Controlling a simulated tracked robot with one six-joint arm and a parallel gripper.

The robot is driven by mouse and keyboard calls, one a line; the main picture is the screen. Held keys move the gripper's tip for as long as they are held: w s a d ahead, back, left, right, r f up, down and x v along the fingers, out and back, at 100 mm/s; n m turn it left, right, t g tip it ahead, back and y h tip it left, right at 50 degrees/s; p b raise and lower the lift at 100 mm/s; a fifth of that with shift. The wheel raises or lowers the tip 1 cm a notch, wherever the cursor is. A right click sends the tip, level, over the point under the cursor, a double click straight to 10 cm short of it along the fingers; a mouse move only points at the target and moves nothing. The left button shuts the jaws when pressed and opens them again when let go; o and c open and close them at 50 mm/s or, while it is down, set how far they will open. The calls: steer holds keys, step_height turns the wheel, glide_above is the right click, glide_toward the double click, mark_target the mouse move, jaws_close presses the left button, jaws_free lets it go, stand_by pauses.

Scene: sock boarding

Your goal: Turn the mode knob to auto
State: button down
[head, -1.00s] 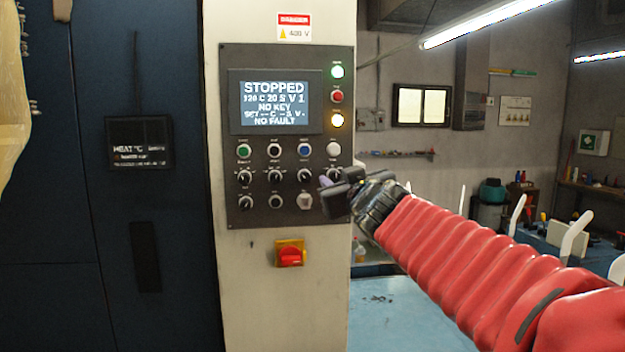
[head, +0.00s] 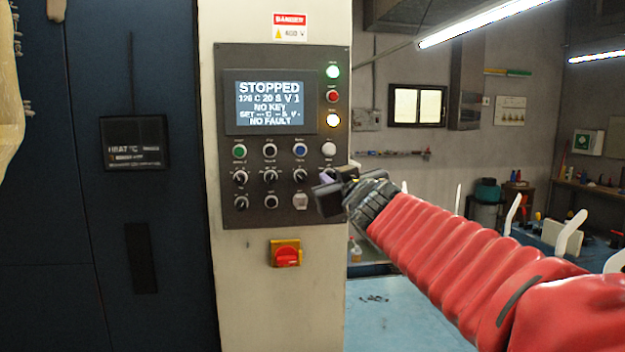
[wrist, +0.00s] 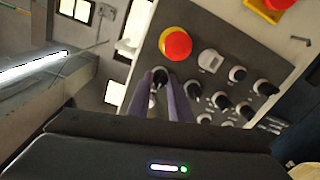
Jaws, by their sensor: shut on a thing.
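The control panel (head: 230,205) is a dark plate on a pale cabinet, with a lit screen (head: 270,102) reading STOPPED, NO KEY and NO FAULT. Below the screen is a row of dark knobs with white pointers. My gripper (head: 326,182) is at the right end of this row. In the wrist view its two purple fingers (wrist: 165,92) are shut on the end knob (wrist: 158,76), taken as the mode knob; its label cannot be read. The fingers and gripper body hide most of that knob, so its pointer setting cannot be told.
A red mushroom button (wrist: 176,43) sits close beside the held knob, with a white button (wrist: 210,61) near it. Neighbouring knobs (wrist: 193,90) are close on the other side. A red and yellow switch (head: 286,254) is below the panel. A blue table (head: 400,318) stands at right.

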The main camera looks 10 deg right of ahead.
steer(key=shift+a, duration=0.1)
stand_by(0.3)
steer(key=m, duration=0.9)
steer(key=shift+f, duration=0.1)
stand_by(0.4)
